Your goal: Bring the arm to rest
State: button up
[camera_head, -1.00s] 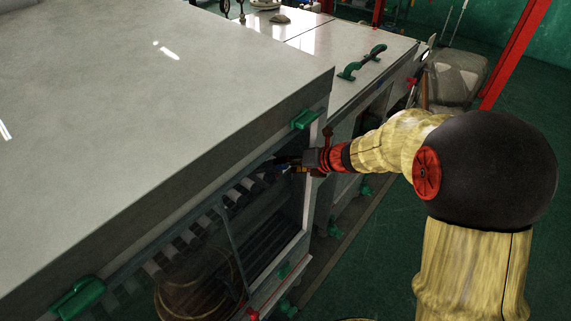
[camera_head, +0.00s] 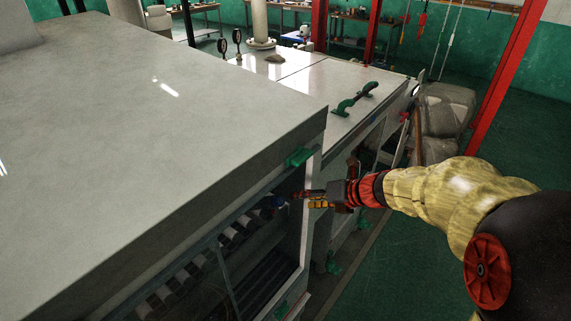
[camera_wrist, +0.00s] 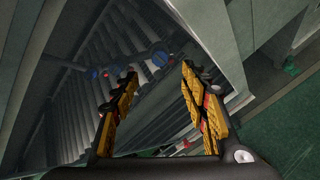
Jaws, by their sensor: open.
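My gripper (camera_head: 306,199) is at the side opening of the large grey-topped machine (camera_head: 150,110), close to its front corner post. In the wrist view my gripper (camera_wrist: 158,80) has its two yellow-and-black fingers spread apart with nothing between them. Beyond the fingertips are conveyor rollers (camera_wrist: 95,55) inside the machine and small blue round parts (camera_wrist: 160,58). My arm reaches in from the right of the head view, bent at a large dark joint.
A green latch (camera_head: 299,157) is on the machine's edge just above my gripper. A lower cabinet with a green handle (camera_head: 354,99) stands behind. A red post (camera_head: 505,75) rises at the right. The green floor (camera_head: 410,260) beside the machine is clear.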

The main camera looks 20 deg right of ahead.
jog(key=s+a+f+n+g+h+b, duration=0.15)
jog(key=s+f+n+g, duration=0.25)
jog(key=s+n, duration=1.25)
jog(key=s+a+r+n+h+b, duration=0.1)
jog(key=s+r+n+h+b, duration=0.1)
jog(key=n, duration=0.8)
jog(key=s+a+r+n+t+h+b, duration=0.1)
jog(key=s+r+n+h+b, duration=0.1)
jog(key=s+n, duration=0.5)
jog(key=n+b, duration=0.1)
jog(key=n, duration=0.3)
jog(key=shift+h+b, duration=0.35)
jog(key=shift+b, duration=0.05)
jog(key=shift+r, duration=0.1)
